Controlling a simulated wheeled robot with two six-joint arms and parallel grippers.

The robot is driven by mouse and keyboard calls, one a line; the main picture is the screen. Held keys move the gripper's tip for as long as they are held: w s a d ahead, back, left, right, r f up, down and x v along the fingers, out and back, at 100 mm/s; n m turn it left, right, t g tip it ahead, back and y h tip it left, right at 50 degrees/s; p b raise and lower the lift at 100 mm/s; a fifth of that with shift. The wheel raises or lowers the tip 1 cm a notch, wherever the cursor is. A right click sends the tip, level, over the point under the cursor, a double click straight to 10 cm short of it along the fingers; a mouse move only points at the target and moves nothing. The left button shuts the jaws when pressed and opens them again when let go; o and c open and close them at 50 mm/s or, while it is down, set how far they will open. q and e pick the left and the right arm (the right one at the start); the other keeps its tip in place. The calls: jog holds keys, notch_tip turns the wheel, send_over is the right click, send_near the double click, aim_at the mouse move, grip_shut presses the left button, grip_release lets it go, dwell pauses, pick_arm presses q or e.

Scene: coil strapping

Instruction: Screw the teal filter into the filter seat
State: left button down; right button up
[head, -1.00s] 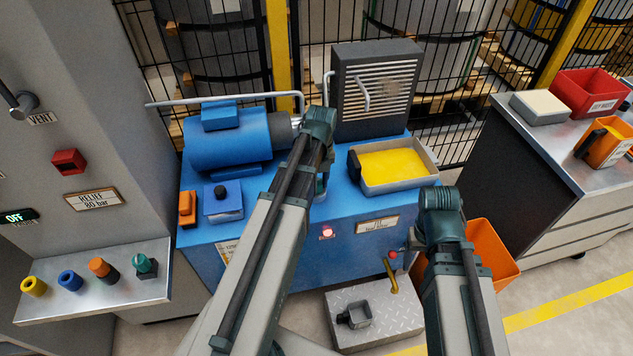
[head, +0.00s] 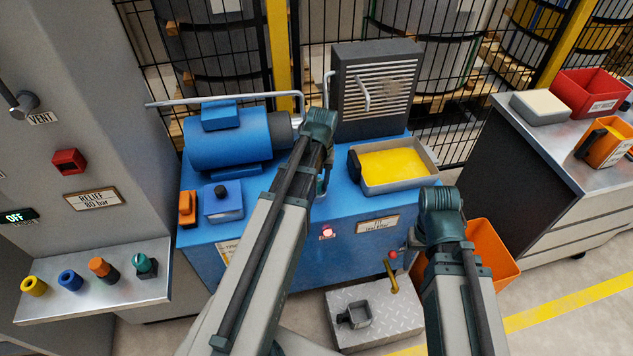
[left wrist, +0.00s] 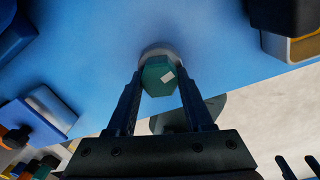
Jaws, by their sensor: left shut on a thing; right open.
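A pale round rim, apparently the filter seat (left wrist: 157,52), shows just behind the filter on the blue surface; whether the threads engage is hidden. In the head view my left gripper (head: 322,184) points down at the blue unit, mostly hidden by its arm. My right gripper (head: 420,240) is open and empty, largely hidden by its wrist, right of the unit's front.
The blue power unit (head: 285,245) carries a motor (head: 228,140), a grey cooler (head: 375,88) and a tray with yellow contents (head: 435,150). A shelf (head: 100,296) at left holds coloured parts, one teal (head: 146,265). An orange bin (head: 492,250) stands right.

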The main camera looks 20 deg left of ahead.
pick_arm(q)
jog(key=shift+a, duration=0.1)
jog(key=shift+c, duration=1)
grip_release()
notch_tip(320, 180, up, 4)
jog(key=p, duration=0.3)
jog(key=shift+f+p, duration=0.15)
jog(key=shift+p, duration=0.2)
jog(key=shift+f, duration=0.1)
